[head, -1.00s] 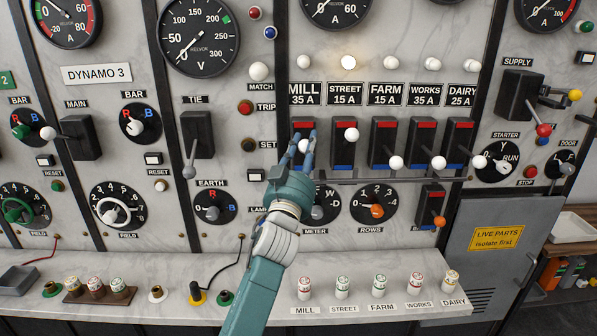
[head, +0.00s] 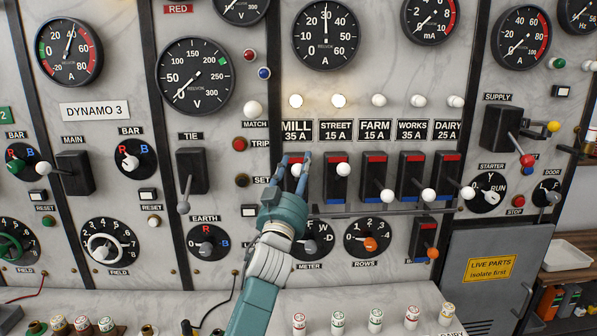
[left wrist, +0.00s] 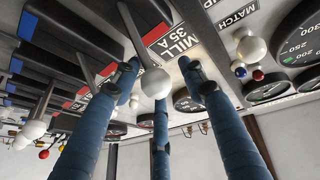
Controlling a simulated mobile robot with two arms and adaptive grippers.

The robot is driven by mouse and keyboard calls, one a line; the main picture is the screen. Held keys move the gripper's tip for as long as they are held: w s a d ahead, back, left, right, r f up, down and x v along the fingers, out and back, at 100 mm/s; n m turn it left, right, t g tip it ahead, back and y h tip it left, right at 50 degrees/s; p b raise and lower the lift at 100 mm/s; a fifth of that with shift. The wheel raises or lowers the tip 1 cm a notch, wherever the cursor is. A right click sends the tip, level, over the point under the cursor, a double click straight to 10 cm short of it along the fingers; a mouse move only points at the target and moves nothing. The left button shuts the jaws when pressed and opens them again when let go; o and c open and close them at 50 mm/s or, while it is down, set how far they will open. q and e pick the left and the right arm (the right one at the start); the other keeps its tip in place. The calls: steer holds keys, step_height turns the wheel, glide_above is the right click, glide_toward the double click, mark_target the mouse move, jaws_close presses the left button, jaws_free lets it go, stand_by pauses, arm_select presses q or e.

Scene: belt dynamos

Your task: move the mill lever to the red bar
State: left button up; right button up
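The mill lever's white knob (head: 296,170) is up near the red bar (head: 292,158) of its switch, under the MILL 35 A label (head: 297,131). It is level with the raised street lever beside it. My left gripper (head: 296,165) has its blue fingers around the mill knob. In the left wrist view the knob (left wrist: 155,83) sits between spread fingers (left wrist: 158,80), with a gap on the right side. The gripper partly hides the mill switch in the head view. My right gripper is in neither view.
The street lever (head: 343,169) is close on the right, at its red bar. The farm (head: 387,196), works (head: 429,195) and dairy (head: 467,193) levers hang lower. A rail (head: 385,210) runs below the switches. The tie lever (head: 184,207) is to the left.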

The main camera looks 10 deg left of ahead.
arm_select(q)
steer(key=shift+s+f, duration=0.15)
steer(key=shift+f, duration=0.2)
steer(key=shift+s+f, duration=0.25)
steer(key=shift+s, duration=0.05)
steer(key=v, duration=1.1)
steer(key=shift+r, duration=0.35)
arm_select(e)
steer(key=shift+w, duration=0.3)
arm_select(q)
steer(key=shift+s, duration=0.1)
